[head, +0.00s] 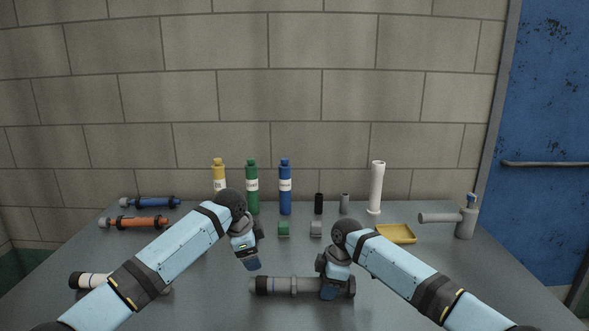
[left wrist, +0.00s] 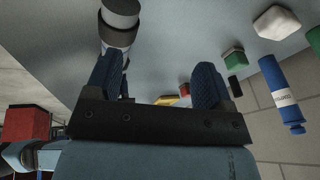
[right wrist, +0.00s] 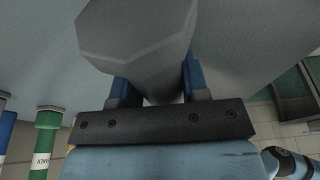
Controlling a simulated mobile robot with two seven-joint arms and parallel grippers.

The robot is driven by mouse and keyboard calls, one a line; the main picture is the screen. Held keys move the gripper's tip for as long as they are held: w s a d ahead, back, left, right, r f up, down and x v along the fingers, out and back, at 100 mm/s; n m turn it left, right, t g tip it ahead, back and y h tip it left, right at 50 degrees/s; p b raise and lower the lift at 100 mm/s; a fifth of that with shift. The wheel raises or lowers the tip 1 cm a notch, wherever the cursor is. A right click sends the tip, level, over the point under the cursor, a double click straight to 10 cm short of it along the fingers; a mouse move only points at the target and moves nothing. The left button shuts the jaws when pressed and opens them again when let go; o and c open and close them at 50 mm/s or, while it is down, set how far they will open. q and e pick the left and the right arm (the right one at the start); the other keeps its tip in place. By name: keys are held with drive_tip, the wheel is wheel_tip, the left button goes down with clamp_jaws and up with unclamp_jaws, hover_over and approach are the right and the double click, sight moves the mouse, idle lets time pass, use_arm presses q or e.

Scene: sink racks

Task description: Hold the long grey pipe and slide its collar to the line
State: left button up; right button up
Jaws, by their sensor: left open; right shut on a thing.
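The long grey pipe (head: 278,286) lies across the front middle of the table in the head view, with dark bands near its left end. A raised ring that looks like the collar (head: 294,285) sits around it, left of my right gripper. I cannot make out the line. My right gripper (head: 336,290) is shut on the pipe's right part; in the right wrist view the grey body (right wrist: 140,40) fills the space between the fingers. My left gripper (head: 251,262) is open and empty, above and behind the pipe's left end. The pipe (left wrist: 118,38) also shows beyond its fingers in the left wrist view.
Yellow (head: 219,180), green (head: 252,190) and blue (head: 285,190) bottles stand at the back, with a white tube (head: 376,188) further right. A yellow tray (head: 398,241) lies behind my right arm. A white pipe (head: 92,281) lies partly under my left arm. Small blocks stand mid-table.

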sight(261, 278)
use_arm(q)
drive_tip(key=shift+s+d+r+m+g+y, duration=0.25)
drive_tip(key=shift+s+d+m+g+y, duration=0.1)
drive_tip(key=shift+s+d+g, duration=0.15)
drive_tip(key=shift+s+d+r+m+g+y, duration=0.25)
drive_tip(key=shift+s+d+m+g+y, duration=0.15)
drive_tip(key=shift+d, duration=0.2)
drive_tip(key=shift+s+d+r+g+y, duration=0.1)
drive_tip(key=shift+s+r+g+y, duration=0.05)
drive_tip(key=shift+s+g+y, duration=0.3)
drive_tip(key=shift+s, duration=0.15)
wheel_tip(261, 278, down, 10)
drive_tip(key=shift+r, duration=0.1)
drive_tip(key=c, duration=0.9)
